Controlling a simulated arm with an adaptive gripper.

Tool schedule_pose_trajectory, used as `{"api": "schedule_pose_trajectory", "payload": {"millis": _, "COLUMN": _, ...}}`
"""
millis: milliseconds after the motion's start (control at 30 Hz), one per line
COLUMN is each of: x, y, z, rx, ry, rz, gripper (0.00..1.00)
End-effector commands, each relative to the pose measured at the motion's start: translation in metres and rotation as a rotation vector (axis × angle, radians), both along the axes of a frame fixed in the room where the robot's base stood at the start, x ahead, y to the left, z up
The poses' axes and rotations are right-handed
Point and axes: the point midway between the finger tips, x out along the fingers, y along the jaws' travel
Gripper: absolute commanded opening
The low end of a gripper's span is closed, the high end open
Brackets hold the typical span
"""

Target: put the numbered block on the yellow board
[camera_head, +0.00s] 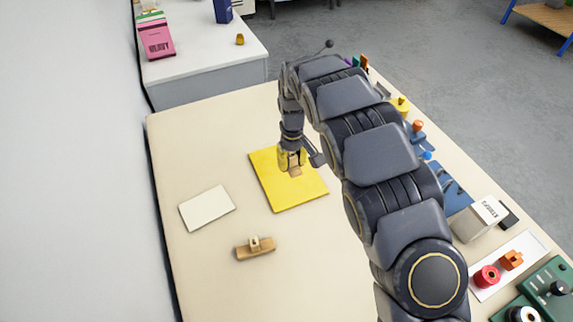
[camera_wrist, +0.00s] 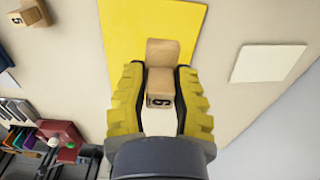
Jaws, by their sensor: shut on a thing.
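My gripper (camera_head: 291,159) points down over the yellow board (camera_head: 312,188). It is shut on a light wooden block (camera_head: 295,171). In the wrist view the yellow-padded fingers of my gripper (camera_wrist: 160,75) stand on both sides of the numbered block (camera_wrist: 160,85), which has a dark digit, 6 or 9, on one face. A paler wooden surface (camera_wrist: 163,53) beyond it may be another face or a second piece; I cannot tell. The yellow board (camera_wrist: 125,35) lies behind it. Whether the block touches the board is unclear.
A white board (camera_head: 207,208) lies left of the yellow one. A wooden piece with a small upright part (camera_head: 255,248) is in front. Tools and boxes line the right edge, partly behind my arm. The front left table is clear.

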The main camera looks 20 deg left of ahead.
Motion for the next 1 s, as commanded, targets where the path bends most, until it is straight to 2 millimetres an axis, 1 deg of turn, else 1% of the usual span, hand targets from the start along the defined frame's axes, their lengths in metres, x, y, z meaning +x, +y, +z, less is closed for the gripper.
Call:
{"api": "schedule_pose_trajectory", "payload": {"millis": 167, "x": 0.021, "y": 0.013, "z": -0.013, "rx": 0.002, "ry": -0.001, "rz": -0.001, "gripper": 0.0}}
{"api": "schedule_pose_trajectory", "payload": {"millis": 233, "x": 0.026, "y": 0.016, "z": -0.025, "rx": -0.001, "ry": 0.005, "rz": 0.0, "gripper": 0.0}}
{"api": "schedule_pose_trajectory", "payload": {"millis": 433, "x": 0.044, "y": 0.028, "z": -0.05, "rx": 0.001, "ry": 0.001, "rz": 0.0, "gripper": 0.0}}
{"api": "schedule_pose_trajectory", "payload": {"millis": 633, "x": 0.052, "y": 0.034, "z": -0.061, "rx": -0.001, "ry": 0.004, "rz": 0.002, "gripper": 0.0}}
{"api": "schedule_pose_trajectory", "payload": {"millis": 900, "x": 0.059, "y": 0.037, "z": -0.068, "rx": 0.001, "ry": -0.002, "rz": 0.0, "gripper": 0.0}}
{"api": "schedule_pose_trajectory", "payload": {"millis": 933, "x": 0.06, "y": 0.037, "z": -0.072, "rx": 0.0, "ry": -0.001, "rz": 0.0, "gripper": 0.0}}
{"api": "schedule_pose_trajectory", "payload": {"millis": 1000, "x": 0.058, "y": 0.037, "z": -0.087, "rx": -0.003, "ry": 0.004, "rz": -0.001, "gripper": 0.0}}
